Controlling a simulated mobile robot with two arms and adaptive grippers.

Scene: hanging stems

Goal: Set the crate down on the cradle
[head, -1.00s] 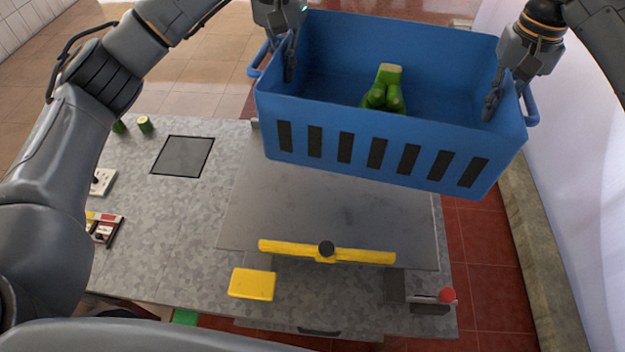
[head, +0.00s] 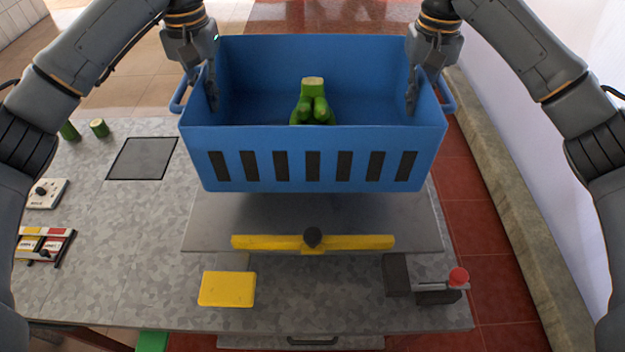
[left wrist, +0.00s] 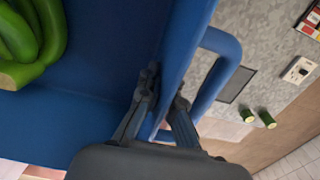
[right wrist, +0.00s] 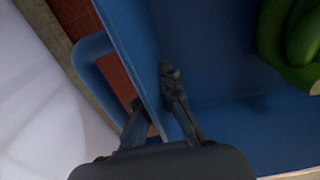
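The blue crate (head: 313,158) hangs level above the worktop, with a green bunch of fruit (head: 314,104) inside. My left gripper (head: 212,95) is shut on its left side wall, one finger inside and one outside; this also shows in the left wrist view (left wrist: 165,92). My right gripper (head: 411,98) is shut on the right side wall the same way, seen in the right wrist view (right wrist: 152,92). Under the crate is a grey metal plate (head: 300,218) with a yellow bar (head: 270,242) along its front, apparently the cradle. The crate hides the plate's rear part.
The speckled worktop (head: 110,240) holds a yellow block (head: 227,289), a red-knobbed device (head: 458,278), a dark square pad (head: 143,158), control boxes (head: 45,194) and cut green stem pieces (head: 99,128). A white wall (head: 535,130) stands at right.

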